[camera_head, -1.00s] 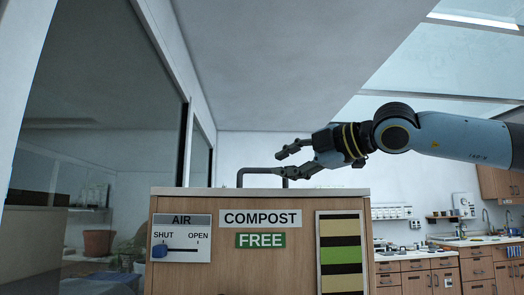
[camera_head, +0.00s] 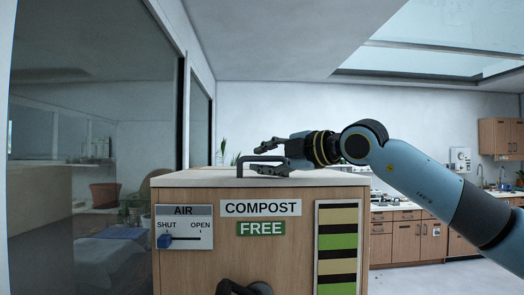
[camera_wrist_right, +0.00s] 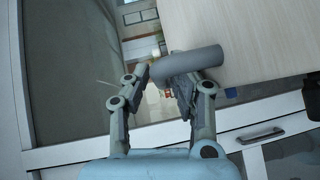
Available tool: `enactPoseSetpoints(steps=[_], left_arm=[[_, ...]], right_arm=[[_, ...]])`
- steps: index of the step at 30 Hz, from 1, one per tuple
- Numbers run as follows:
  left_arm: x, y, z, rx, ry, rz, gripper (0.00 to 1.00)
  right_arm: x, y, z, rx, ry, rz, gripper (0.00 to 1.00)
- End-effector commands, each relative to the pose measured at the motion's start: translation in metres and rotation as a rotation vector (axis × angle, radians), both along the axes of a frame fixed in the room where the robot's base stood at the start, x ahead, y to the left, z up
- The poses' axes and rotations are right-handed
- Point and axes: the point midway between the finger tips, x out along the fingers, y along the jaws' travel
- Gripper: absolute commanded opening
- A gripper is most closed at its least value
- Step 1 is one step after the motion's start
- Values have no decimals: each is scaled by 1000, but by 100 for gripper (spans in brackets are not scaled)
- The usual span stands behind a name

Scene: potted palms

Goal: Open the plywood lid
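The plywood lid (camera_head: 200,179) lies flat on top of the wooden compost box (camera_head: 290,260). A dark bar handle (camera_head: 243,160) stands on the lid; in the wrist view it shows as a thick grey bar (camera_wrist_right: 205,57). My right gripper (camera_head: 262,157) is open at the handle, one finger above the bar and one low near the lid. In the wrist view the bar's near end reaches between the spread fingers (camera_wrist_right: 160,80); I cannot tell whether they touch it. My left gripper is not clearly in view.
The box front carries an AIR slider (camera_head: 166,241) at SHUT, a green FREE sign (camera_head: 261,228) and a striped panel (camera_head: 337,250). A dark curved part at the bottom edge is unclear. A glass partition is at left, a kitchen counter at right.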

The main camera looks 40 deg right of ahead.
Motion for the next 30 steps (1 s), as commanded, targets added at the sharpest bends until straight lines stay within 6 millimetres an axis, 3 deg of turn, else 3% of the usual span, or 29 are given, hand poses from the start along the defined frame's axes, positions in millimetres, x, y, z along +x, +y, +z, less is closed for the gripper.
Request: enactPoseSetpoints(steps=[13, 19, 30], left_arm=[[0, 0, 4, 0, 0, 0, 40], [0, 0, 4, 0, 0, 0, 40], [0, 0, 4, 0, 0, 0, 40]], right_arm=[[7, 3, -1, -1, 1, 3, 23], [7, 3, -1, 0, 2, 3, 0], [7, 3, -1, 0, 1, 3, 0]])
